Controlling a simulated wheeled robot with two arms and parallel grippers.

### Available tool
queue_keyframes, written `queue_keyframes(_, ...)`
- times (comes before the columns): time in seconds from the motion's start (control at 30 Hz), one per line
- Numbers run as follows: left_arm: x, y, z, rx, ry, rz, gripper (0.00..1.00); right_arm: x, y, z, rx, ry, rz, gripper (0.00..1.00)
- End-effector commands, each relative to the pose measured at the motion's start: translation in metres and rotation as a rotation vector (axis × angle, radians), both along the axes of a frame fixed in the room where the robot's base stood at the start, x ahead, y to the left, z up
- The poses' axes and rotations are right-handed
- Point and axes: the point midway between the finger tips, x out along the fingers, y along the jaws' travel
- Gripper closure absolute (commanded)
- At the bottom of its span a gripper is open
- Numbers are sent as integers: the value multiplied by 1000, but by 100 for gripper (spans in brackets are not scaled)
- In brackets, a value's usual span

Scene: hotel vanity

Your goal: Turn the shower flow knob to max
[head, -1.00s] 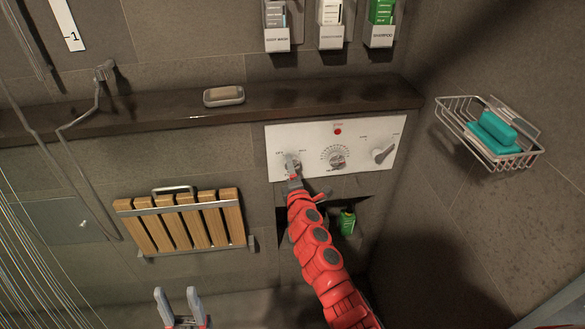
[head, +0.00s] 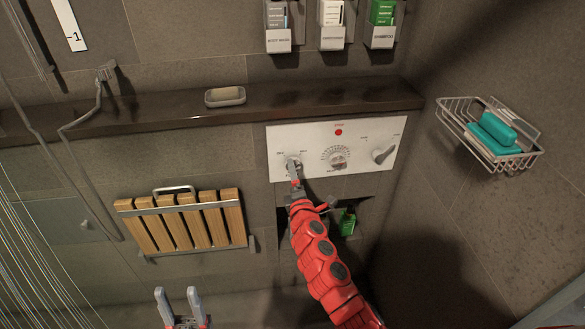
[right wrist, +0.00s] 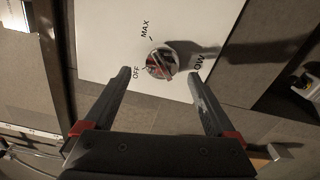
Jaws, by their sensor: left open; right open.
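The white control panel (head: 370,131) is on the shower wall. Its left knob (head: 291,162) is partly hidden by my right gripper (head: 295,178). In the right wrist view this round metallic knob (right wrist: 161,60) has the labels OFF, MAX and one that seems to read LOW around it. Its bar looks turned toward the OFF side, though the exact setting is hard to tell. My right gripper is open, its fingertips on either side of the knob's near edge; I cannot tell if they touch it. My left gripper (head: 182,308) is open and empty at the bottom of the head view.
A middle dial (head: 337,160) and a right lever knob (head: 383,156) share the panel. A dark shelf (head: 330,100) with a soap dish (head: 225,96) runs above. A wire basket (head: 470,135) hangs at right. A folded slatted seat (head: 185,221) is at left.

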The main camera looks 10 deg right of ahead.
Motion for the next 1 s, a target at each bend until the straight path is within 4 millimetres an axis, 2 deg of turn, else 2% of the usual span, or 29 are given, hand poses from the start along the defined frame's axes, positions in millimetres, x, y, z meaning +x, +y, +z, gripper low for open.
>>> queue_keyframes(0.4, 0, 0, -9, 0, 0, 0, 50, -88, -1, 0, -1, 0, 9, 9)
queue_keyframes(0.6, 0, 0, -13, 0, 0, 0, 50, -123, -1, 3, 0, -3, 13, 9)
queue_keyframes(0.8, 0, 0, -14, 0, 0, 0, 50, -139, -2, 4, 2, -2, 11, 9)
queue_keyframes(1.0, 0, 0, -14, 0, 0, 0, 50, -140, -2, 5, 3, -2, 10, 9)
